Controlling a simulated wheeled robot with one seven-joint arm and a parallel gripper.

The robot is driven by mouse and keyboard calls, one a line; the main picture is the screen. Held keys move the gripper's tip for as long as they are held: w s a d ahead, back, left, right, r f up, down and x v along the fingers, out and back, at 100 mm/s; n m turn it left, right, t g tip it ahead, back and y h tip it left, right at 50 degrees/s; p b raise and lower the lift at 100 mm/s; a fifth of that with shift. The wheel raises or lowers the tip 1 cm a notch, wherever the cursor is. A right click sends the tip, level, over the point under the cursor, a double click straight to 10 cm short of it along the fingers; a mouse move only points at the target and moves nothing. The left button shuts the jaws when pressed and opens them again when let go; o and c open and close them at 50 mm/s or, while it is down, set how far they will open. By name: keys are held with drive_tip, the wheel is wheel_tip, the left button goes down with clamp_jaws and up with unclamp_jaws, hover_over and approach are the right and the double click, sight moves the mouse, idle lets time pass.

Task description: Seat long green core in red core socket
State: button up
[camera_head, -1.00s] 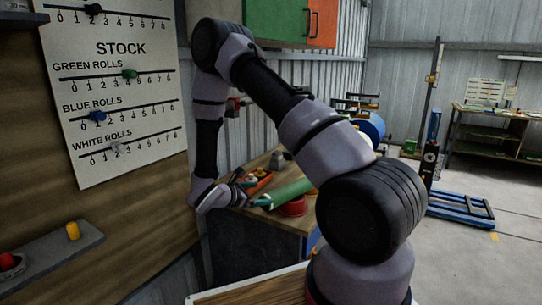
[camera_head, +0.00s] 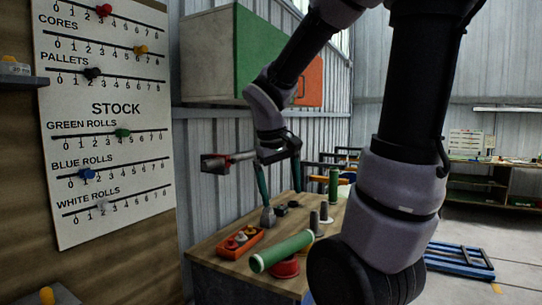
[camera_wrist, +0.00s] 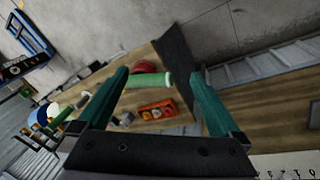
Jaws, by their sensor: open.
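A long green core (camera_head: 283,251) with pale ends lies on its side on the wooden bench top, across or just in front of a round red piece (camera_head: 285,268). I cannot tell whether it rests on that piece, or whether the piece is the red core socket. My gripper (camera_head: 282,201) is open and empty above the bench, behind and higher than the core, fingers pointing down. In the wrist view the core (camera_wrist: 147,83) shows between the green fingers (camera_wrist: 160,75), with the red piece (camera_wrist: 143,67) beside it.
An orange tray (camera_head: 239,242) with several knobs sits left of the core. Dark pegs (camera_head: 314,221) and an upright green cylinder (camera_head: 334,185) stand behind it. A red fitting (camera_head: 232,158) juts from the wall. A green and orange cabinet (camera_head: 235,55) hangs above the bench.

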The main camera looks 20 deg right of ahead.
drive_tip(key=s+a+r+m+t+y, duration=0.4)
drive_tip(key=r+t, duration=0.1)
drive_tip(key=r, duration=0.4)
drive_tip(key=shift+s+a+r+m+t+y, duration=0.2)
drive_tip(key=shift+s+a+m+t+y, duration=0.1)
drive_tip(key=shift+s+a+m, duration=0.1)
